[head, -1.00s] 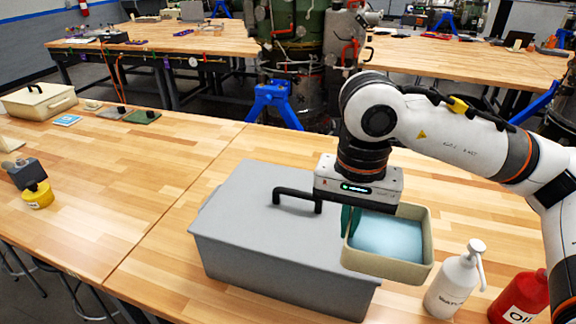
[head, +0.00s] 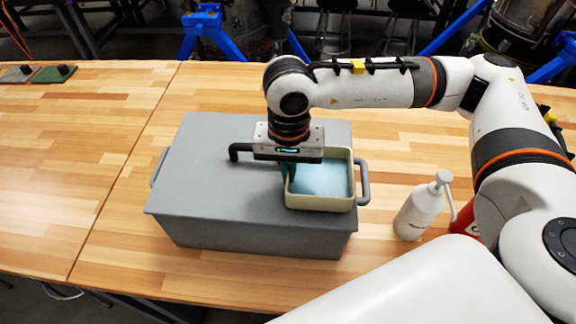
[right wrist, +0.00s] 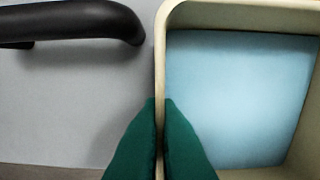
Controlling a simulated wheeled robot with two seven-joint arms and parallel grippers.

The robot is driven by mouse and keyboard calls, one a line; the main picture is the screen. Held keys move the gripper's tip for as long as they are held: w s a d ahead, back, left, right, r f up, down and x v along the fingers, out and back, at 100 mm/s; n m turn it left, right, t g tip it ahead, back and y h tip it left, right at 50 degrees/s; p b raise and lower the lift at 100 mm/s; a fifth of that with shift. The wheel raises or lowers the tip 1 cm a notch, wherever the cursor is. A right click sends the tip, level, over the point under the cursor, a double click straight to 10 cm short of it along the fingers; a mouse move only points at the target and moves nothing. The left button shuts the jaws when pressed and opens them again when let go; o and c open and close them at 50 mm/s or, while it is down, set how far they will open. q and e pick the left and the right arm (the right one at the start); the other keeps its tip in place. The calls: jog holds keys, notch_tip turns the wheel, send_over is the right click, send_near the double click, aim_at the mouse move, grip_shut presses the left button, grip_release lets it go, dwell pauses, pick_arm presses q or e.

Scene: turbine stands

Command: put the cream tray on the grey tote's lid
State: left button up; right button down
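The cream tray (head: 342,204), with a light blue inside bottom, is over the right part of the grey tote's lid (head: 205,180). In the right wrist view the cream tray (right wrist: 235,14) has its left wall between two green fingertips. My right gripper (head: 287,172) is shut on that wall, and it also shows in the right wrist view (right wrist: 160,105). The lid's black handle (head: 240,150) is just left of the tray and partly hidden behind the gripper. I cannot tell whether the tray touches the lid. My left gripper is not in view.
A white pump bottle (head: 421,208) stands right of the tote, with a red container (head: 466,218) partly hidden behind my arm. Green and grey pads (head: 54,74) lie far left. The wooden table (head: 100,130) left of the tote is clear.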

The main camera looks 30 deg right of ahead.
jog(key=shift+s+f, duration=0.1)
jog(key=shift+f, duration=0.4)
jog(key=c, duration=2)
grip_release()
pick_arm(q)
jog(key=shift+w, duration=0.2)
pick_arm(e)
jog(key=o, duration=0.4)
jog(key=shift+c, duration=0.2)
